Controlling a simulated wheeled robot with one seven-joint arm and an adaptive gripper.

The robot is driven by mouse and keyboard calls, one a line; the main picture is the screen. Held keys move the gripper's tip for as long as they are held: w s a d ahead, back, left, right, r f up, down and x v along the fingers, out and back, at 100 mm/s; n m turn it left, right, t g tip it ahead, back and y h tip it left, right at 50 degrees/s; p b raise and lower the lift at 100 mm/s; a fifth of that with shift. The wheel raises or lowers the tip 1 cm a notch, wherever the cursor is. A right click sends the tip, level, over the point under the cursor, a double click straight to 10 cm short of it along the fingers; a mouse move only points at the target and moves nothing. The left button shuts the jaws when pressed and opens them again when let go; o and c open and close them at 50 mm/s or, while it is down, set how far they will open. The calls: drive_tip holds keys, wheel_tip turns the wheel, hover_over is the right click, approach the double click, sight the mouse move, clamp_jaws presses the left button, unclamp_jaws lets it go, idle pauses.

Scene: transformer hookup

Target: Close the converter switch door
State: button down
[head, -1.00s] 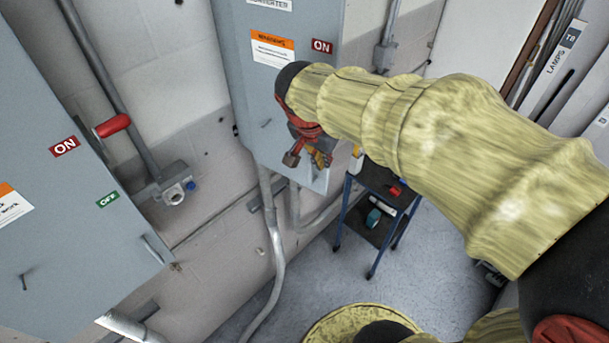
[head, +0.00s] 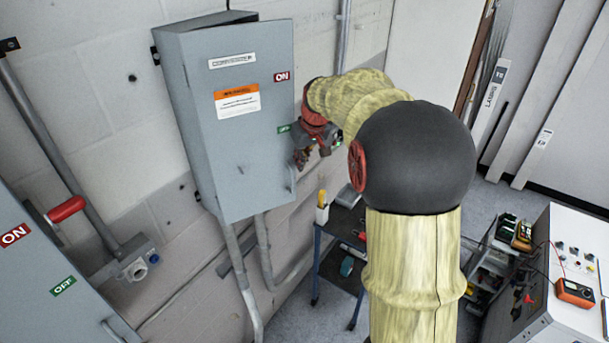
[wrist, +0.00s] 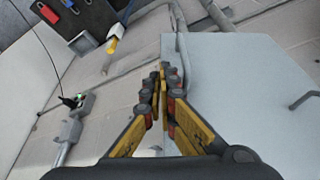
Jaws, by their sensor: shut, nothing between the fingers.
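The grey converter switch box hangs on the wall in the head view. Its front door (head: 240,150) carries a white name label, an orange warning label, a red ON label and a small handle low at the right. A dark strip shows along the box top behind the door; I cannot tell how far the door stands open. My gripper (head: 301,158) is at the door's right edge, partly hidden by my arm. In the wrist view my gripper (wrist: 166,72) has its fingers together and empty, beside the grey door panel (wrist: 235,75). Contact is unclear.
A second grey switch box (head: 30,290) with a red lever (head: 66,209) is at the lower left. Conduits run down the wall. A dark cart (head: 345,222) stands below my gripper. A white bench (head: 560,290) with a meter is at the right.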

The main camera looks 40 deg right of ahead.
drive_tip(key=w+d+n+y+p, duration=0.1)
drive_tip(key=w+n, duration=0.4)
drive_tip(key=w, duration=0.7)
drive_tip(key=shift+w+n+y+p, duration=0.3)
drive_tip(key=shift+n+y+p, duration=0.1)
drive_tip(key=shift+y+p, duration=0.2)
drive_tip(key=shift+r, duration=0.1)
